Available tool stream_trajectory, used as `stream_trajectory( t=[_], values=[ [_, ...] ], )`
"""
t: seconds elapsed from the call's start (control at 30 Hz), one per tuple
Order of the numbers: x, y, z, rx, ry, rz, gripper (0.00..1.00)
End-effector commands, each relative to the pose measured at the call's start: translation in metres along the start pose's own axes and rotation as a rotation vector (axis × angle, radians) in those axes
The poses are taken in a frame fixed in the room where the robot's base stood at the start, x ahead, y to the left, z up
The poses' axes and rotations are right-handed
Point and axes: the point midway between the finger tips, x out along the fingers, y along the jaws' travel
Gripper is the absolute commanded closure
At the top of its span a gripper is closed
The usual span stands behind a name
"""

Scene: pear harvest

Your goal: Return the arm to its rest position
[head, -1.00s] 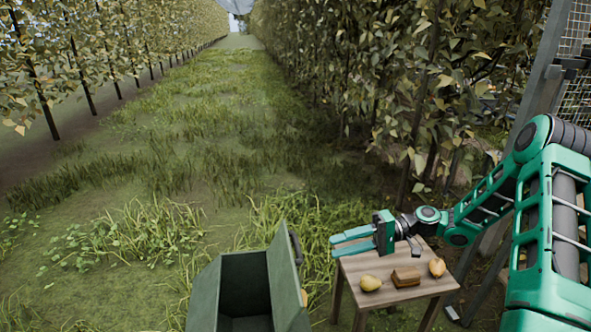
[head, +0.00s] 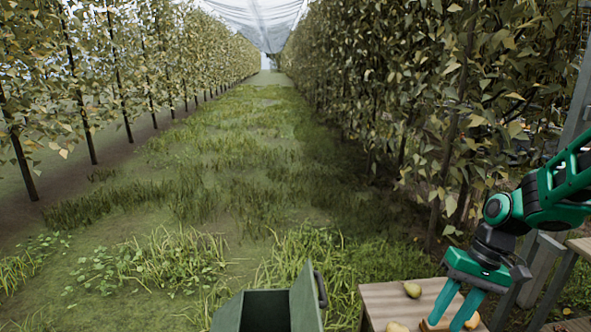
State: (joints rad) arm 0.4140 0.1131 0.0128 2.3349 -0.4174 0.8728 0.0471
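My gripper (head: 448,318) is at the lower right, above a small wooden table (head: 382,297), with its two green fingers pointing down. The fingers are apart, and I see nothing held between them. My green arm (head: 540,205) reaches in from the right edge, bent above the gripper. The fingers partly hide a brown item (head: 432,325) on the tabletop. Whether the fingertips touch it I cannot tell.
A yellow-green pear (head: 412,290) lies on the table, with more fruit (head: 397,327) at the picture's bottom edge. A green open bin (head: 305,303) stands left of the table. Another wooden surface (head: 580,246) is at the right edge. Leafy tree rows flank a grassy lane.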

Motion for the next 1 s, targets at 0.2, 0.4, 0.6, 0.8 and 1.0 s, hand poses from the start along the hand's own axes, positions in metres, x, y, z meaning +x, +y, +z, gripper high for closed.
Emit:
stream_trajectory(
  t=[0.2,0.4,0.6,0.8,1.0],
  values=[
    [-0.039,0.028,0.050,0.113,0.072,0.140,0.68],
    [-0.065,0.051,0.101,0.230,0.135,0.222,0.68],
    [-0.078,0.070,0.148,0.335,0.187,0.258,0.68],
    [-0.080,0.079,0.173,0.393,0.208,0.266,0.68],
    [-0.081,0.080,0.177,0.401,0.210,0.267,0.68]
  ],
)
